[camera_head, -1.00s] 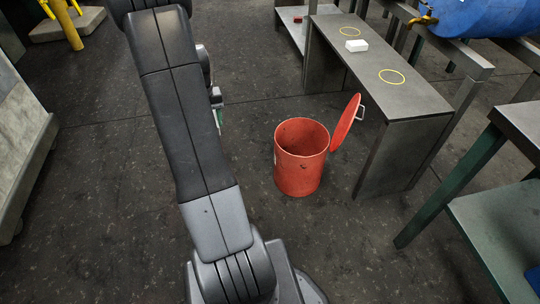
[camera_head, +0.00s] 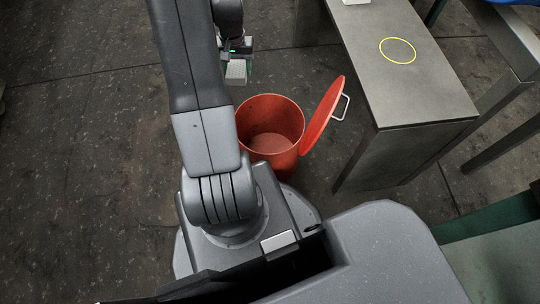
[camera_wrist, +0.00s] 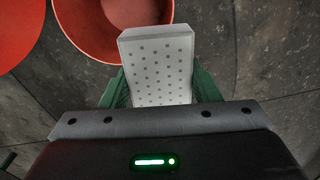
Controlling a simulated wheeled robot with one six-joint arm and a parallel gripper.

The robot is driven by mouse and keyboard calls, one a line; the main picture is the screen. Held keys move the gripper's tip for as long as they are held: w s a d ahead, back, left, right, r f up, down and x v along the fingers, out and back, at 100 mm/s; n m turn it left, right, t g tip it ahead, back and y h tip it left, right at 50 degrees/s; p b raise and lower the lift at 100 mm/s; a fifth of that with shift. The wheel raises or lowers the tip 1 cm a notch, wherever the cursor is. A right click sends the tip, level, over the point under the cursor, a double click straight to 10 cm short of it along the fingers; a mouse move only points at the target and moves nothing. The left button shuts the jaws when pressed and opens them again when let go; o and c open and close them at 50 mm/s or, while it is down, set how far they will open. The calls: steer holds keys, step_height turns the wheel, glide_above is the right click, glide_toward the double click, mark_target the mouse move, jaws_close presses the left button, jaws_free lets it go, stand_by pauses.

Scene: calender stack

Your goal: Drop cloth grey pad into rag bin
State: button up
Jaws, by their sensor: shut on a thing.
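The cloth grey pad (camera_wrist: 160,65) is a pale grey block with rows of dark dots. My gripper (camera_wrist: 160,88) is shut on it, with green fingers on both sides. In the head view the pad (camera_head: 236,72) hangs from my gripper (camera_head: 238,54), beyond the rag bin's far left rim in the picture. The rag bin (camera_head: 270,152) is a red round can with its lid (camera_head: 324,115) tilted open on the right. Its inside looks empty where visible. In the wrist view the bin (camera_wrist: 88,40) lies past the pad's far end, partly hidden by it.
A grey bench (camera_head: 410,88) with a yellow ring (camera_head: 397,51) stands right of the bin, close to the open lid. A white block (camera_head: 356,2) shows at the top edge. The dark floor (camera_head: 90,130) on the left is clear.

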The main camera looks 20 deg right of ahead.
steer(key=s+d+f+m+b, duration=0.2)
steer(key=s+d+f+b, duration=0.2)
steer(key=f, duration=0.3)
steer(key=s+d+f+m+b, duration=0.2)
steer(key=s+d+f+b, duration=0.2)
steer(key=s+f, duration=0.2)
step_height(320, 180, down, 2)
steer(key=shift+d+f, duration=0.2)
steer(key=o, duration=1)
step_height(320, 180, up, 14)
steer(key=p, duration=0.5)
steer(key=shift+f, duration=0.1)
